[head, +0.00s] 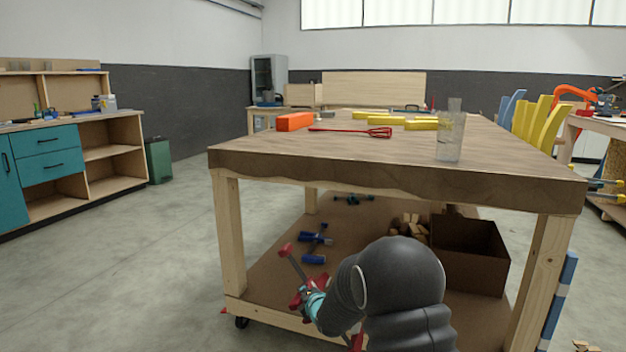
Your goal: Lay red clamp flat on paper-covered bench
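A red clamp (287,250) with a thin grey bar slants across my gripper (313,298), low in front of the bench. Red parts of it show at its upper left end, beside my gripper and below my arm. My gripper appears shut on it; my dark arm hides part of the clamp and fingers. The bench (400,172) has a brown paper covering that hangs over its front edge. Its top is well above my gripper and the clamp.
On the bench lie an orange block (294,122), a thin red tool with a looped end (350,131) and yellow pieces (385,119). A clear container (451,135) stands front right. The lower shelf holds blue clamps (315,240) and a brown box (468,255). The bench's front middle is clear.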

